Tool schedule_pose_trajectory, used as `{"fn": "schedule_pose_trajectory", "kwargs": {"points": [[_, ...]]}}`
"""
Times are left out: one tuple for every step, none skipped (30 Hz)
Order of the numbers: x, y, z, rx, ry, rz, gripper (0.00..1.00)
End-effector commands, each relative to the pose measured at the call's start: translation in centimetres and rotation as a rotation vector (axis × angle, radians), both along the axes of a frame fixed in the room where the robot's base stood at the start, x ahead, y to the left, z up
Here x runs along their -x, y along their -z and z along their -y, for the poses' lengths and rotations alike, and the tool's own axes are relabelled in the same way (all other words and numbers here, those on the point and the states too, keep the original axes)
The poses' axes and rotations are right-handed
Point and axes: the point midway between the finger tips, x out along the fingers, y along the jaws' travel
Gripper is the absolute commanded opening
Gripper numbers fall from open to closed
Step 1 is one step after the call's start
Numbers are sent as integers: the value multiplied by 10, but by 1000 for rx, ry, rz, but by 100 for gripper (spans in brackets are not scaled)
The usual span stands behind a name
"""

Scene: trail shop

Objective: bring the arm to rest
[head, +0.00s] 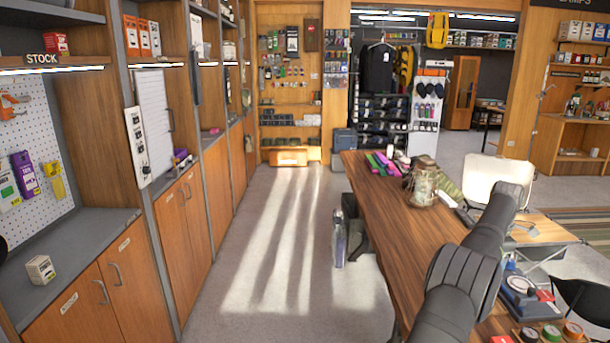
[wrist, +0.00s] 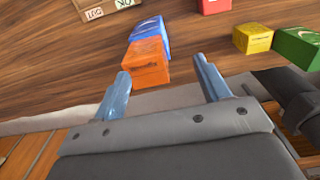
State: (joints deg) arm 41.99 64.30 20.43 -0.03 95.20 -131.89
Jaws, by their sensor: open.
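In the wrist view my gripper (wrist: 160,88) is open, with its two blue-grey fingers apart and nothing held between them. Beyond the fingertips an orange box (wrist: 146,63) stands on the wooden surface with a blue box (wrist: 150,32) against its far side. I cannot tell how far the fingers are from the orange box. In the head view my grey arm reaches up over the right part of the long wooden table (head: 385,220); the gripper itself does not show there.
In the wrist view a yellow box (wrist: 252,38), a green box (wrist: 298,46), a red box (wrist: 214,5) and a labelled wooden box (wrist: 100,8) lie around. The aisle floor (head: 275,240) is clear.

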Motion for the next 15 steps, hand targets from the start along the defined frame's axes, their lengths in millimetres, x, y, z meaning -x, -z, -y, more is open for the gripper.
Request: {"fn": "schedule_pose_trajectory", "kwargs": {"points": [[7,-5,2,0,1,0,69],[11,-8,3,0,1,0,69],[18,-12,6,0,2,0,69],[23,-15,8,0,2,1,69],[28,-18,10,0,2,0,69],[34,-22,11,0,1,0,69],[39,-25,13,0,2,0,69],[44,-28,15,0,2,0,69],[50,-32,17,0,2,0,69],[55,-36,19,0,1,0,69],[60,-38,20,0,1,0,69],[66,-42,23,0,2,0,69],[71,-46,25,1,2,1,69],[76,-49,26,0,2,0,69],[83,-52,28,0,1,0,69]]}}
